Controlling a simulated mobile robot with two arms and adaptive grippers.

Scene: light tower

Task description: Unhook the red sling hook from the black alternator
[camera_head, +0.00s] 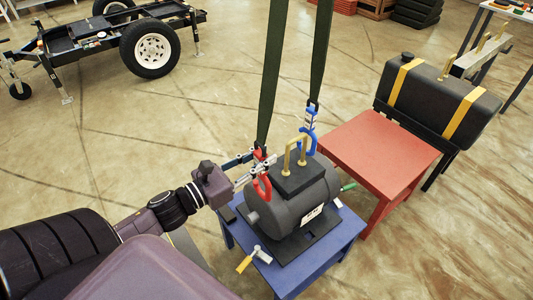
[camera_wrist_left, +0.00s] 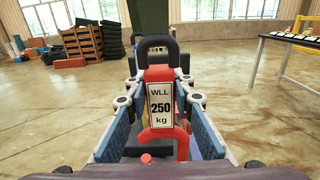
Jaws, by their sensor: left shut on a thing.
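The red sling hook (camera_head: 262,185) hangs from a dark green strap at the left end of the black alternator (camera_head: 303,208). My left gripper (camera_head: 256,170) is shut on this hook from the left. In the left wrist view the red hook (camera_wrist_left: 160,76), with its "WLL 250 kg" label and black top loop, stands upright between the blue-padded fingers (camera_wrist_left: 158,115). A yellow lifting handle (camera_head: 295,148) stands on the alternator's top. The red hook shows left of this handle; I cannot tell whether they touch. My right gripper is not in view.
A blue sling hook (camera_head: 310,130) on a second strap is beside the handle's right side. The alternator rests on a blue table (camera_head: 328,247). A red table (camera_head: 380,145) and a black tank with yellow straps (camera_head: 430,97) stand right.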

